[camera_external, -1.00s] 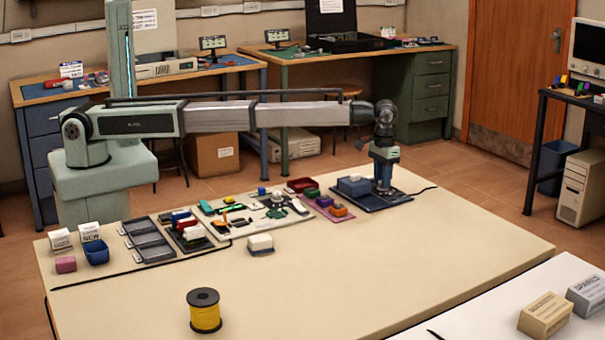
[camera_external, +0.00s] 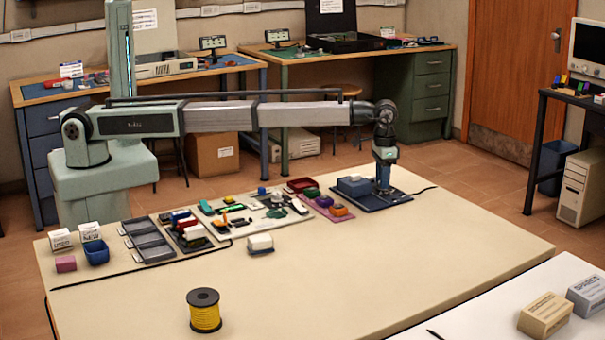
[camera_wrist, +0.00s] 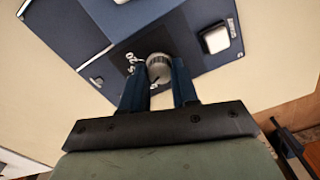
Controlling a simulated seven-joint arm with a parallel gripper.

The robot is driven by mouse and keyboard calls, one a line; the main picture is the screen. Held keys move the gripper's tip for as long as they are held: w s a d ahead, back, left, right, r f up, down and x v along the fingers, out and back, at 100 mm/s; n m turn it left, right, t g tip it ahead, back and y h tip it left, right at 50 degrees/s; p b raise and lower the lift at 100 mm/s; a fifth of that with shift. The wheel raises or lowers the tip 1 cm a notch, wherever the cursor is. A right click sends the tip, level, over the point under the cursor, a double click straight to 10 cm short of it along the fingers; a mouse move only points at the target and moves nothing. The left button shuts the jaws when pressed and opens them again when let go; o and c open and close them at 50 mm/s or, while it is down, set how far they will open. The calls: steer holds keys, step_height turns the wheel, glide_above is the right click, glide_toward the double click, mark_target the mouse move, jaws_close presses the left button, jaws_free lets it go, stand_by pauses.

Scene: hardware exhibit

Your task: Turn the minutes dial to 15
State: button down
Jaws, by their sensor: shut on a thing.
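The minutes dial (camera_wrist: 158,66) is a grey ribbed knob with a dark pointer line, set on a dark blue panel with white scale marks beside it. My gripper (camera_wrist: 159,78) is shut on the dial, with one blue finger on each side of it. The exact number under the pointer cannot be read. In the external view my gripper (camera_external: 383,186) points straight down at the blue device (camera_external: 370,203), and the dial is hidden there.
A white square button (camera_wrist: 215,39) sits on the panel right of the dial. A raised blue block (camera_external: 355,186) stands left of my gripper. Trays and small parts (camera_external: 260,212) lie further left, with a yellow spool (camera_external: 205,312) at the front. The table's right part is clear.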

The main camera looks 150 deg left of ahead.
steer(key=m, duration=0.4)
steer(key=shift+m, duration=1.8)
steer(key=c, duration=0.8)
jaws_free()
steer(key=shift+c, duration=0.2)
steer(key=shift+r, duration=0.1)
step_height(320, 180, up, 14)
steer(key=shift+f, duration=0.2)
